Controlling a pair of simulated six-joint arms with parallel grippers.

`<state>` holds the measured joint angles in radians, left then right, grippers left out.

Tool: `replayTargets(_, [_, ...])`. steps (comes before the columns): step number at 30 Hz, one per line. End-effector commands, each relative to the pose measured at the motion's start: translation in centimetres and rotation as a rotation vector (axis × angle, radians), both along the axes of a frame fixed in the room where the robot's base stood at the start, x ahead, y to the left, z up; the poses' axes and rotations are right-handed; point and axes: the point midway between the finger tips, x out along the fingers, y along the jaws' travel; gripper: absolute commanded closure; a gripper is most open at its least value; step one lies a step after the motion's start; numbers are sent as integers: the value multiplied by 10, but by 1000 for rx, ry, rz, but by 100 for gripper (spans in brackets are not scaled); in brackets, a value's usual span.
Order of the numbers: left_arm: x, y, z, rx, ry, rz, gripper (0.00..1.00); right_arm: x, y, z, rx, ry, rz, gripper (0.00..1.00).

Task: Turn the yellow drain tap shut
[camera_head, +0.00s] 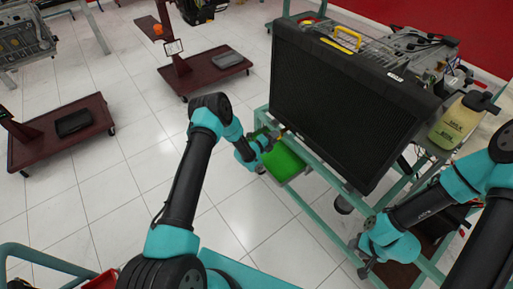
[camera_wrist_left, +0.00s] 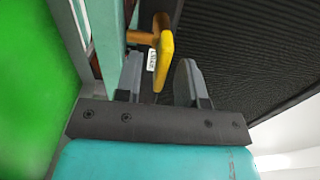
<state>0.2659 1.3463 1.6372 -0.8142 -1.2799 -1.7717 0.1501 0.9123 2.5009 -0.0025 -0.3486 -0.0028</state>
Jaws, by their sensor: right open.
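The yellow drain tap (camera_wrist_left: 164,50) shows in the left wrist view, with an orange-brass stem at its left and a flat yellow handle. A small white label (camera_wrist_left: 152,60) hangs beside it. My left gripper (camera_wrist_left: 159,72) is open, with its two fingers apart and the handle's lower end between them, closer to the left finger. I cannot tell whether a finger touches it. In the head view my left gripper (camera_head: 268,141) is at the lower left edge of the black radiator (camera_head: 335,105); the tap is too small to make out there. My right gripper (camera_head: 362,262) is open and empty.
A green tray (camera_head: 284,160) is next to my left gripper, on the teal frame (camera_head: 325,200) of the engine stand. A yellowish bottle (camera_head: 458,122) stands at the right of the engine. Dark red stands (camera_head: 205,72) are further back on the tiled floor.

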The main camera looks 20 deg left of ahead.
Motion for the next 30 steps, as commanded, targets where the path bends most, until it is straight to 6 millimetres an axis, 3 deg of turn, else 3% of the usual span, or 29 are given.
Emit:
replayTargets(21, [-112,70,0,-2,1,4,64,0,0,0,0,0,0,57])
replayTargets(30, [-137,83,0,0,0,1,64,0,0,0,0,0,0,57])
